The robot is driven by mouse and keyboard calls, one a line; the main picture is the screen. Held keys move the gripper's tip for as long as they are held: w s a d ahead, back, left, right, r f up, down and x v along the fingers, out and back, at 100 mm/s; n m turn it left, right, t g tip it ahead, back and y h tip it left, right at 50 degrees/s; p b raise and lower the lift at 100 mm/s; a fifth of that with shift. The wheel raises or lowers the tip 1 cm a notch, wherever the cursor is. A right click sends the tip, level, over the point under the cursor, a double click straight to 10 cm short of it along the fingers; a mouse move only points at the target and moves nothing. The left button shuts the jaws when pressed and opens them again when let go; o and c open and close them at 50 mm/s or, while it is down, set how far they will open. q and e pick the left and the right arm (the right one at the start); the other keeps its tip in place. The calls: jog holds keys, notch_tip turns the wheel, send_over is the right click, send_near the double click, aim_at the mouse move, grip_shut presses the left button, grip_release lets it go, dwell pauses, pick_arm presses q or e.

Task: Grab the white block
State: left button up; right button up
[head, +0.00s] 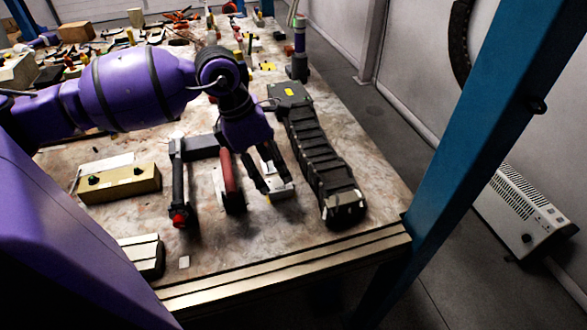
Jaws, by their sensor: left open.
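A small white block (281,190) lies on the worn table near its front right part. My left arm reaches in from the left, and its gripper (275,183) points down at the block. The fingers are open and spread, with the tips at or just over the block. They hide part of it, and I cannot tell whether they touch it. My right gripper is not in view.
A black segmented cable chain (318,155) lies close on the right. A red-and-dark tool (233,185) and a black bar with a red end (179,190) lie left. A yellowish control box (120,184) is farther left. A blue post (470,130) stands past the table's right edge.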

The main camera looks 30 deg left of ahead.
aim_at(278, 184)
pick_arm(q)
jog(key=shift+w+a+r+y, duration=0.15)
jog(key=shift+w+a+y, duration=0.15)
jog(key=shift+a, duration=0.1)
jog(key=shift+f, duration=0.25)
jog(key=shift+s+d+f, duration=0.1)
jog(key=shift+d+f, duration=0.15)
jog(key=shift+f, duration=0.6)
jog(key=x, duration=0.4)
jog(key=shift+w+d+f, duration=0.1)
jog(key=shift+w+f, duration=0.05)
jog(key=shift+w, duration=0.25)
jog(key=shift+f, duration=0.2)
jog(key=c, duration=1)
jog(key=shift+c, duration=1.4)
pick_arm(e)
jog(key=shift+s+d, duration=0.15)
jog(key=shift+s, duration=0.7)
